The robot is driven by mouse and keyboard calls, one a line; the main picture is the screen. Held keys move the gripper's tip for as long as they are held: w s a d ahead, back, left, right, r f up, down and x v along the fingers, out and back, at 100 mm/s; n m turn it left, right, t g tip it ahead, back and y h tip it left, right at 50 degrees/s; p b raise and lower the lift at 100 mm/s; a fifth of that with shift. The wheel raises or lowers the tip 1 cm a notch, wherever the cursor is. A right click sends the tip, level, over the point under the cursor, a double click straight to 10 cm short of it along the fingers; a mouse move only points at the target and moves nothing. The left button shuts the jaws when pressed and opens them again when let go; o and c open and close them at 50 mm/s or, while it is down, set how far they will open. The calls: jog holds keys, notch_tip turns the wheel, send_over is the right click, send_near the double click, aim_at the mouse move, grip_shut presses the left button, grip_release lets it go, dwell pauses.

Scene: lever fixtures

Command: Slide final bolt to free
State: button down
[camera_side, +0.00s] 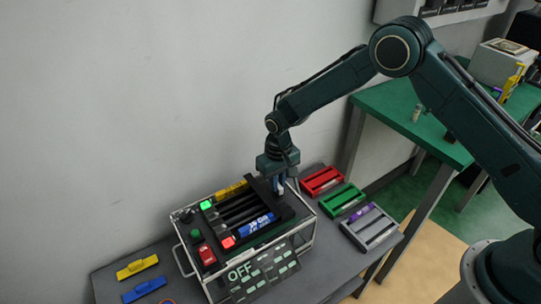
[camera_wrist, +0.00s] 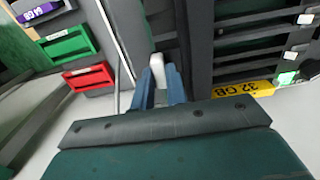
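My gripper (camera_side: 279,187) reaches down at the right end of the framed box (camera_side: 305,245). In the wrist view its two blue fingers (camera_wrist: 160,80) stand close on either side of a pale, rounded bolt knob (camera_wrist: 157,64), which appears pinched between them. The bolt's lower part is hidden. The box's dark slotted top holds a yellow 32 GB stick (camera_side: 232,190) at the back and a blue stick (camera_side: 257,224) at the front. The yellow stick also shows in the wrist view (camera_wrist: 243,90).
Red (camera_side: 321,181), green (camera_side: 342,199) and grey (camera_side: 370,229) trays lie right of the box. A yellow piece (camera_side: 137,267) and a blue piece (camera_side: 144,289) lie to its left. A green light (camera_side: 207,205) and a red light (camera_side: 228,242) show on the box.

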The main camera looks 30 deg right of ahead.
jog(key=shift+d, duration=2.8)
jog(key=c, duration=1.4)
grip_release()
jog(key=shift+d, duration=0.1)
jog(key=shift+r, duration=0.4)
notch_tip(320, 180, up, 13)
